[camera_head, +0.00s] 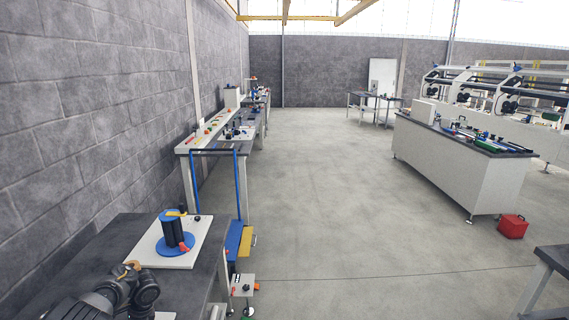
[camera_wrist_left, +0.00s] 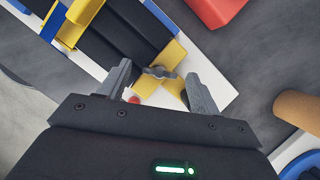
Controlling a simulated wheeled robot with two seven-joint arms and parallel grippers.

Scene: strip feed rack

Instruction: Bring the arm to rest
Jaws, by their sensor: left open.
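My left arm (camera_head: 125,288) shows in the head view at the bottom left, over the near dark table; its gripper cannot be made out there. In the left wrist view my left gripper (camera_wrist_left: 158,70) has its two grey fingers spread apart. Nothing is held between them. Beyond the fingertips is a white-edged fixture with black strips (camera_wrist_left: 118,32) and yellow parts. A grey wing-shaped knob (camera_wrist_left: 160,73) on it appears between the fingertips; I cannot tell how far below them it lies. My right gripper is in neither view.
A white plate (camera_head: 190,253) with a blue round-based stand (camera_head: 173,230) is on the near table. The wrist view shows a red block (camera_wrist_left: 215,8), a brown cylinder (camera_wrist_left: 300,108) and a blue-rimmed round piece (camera_wrist_left: 300,165).

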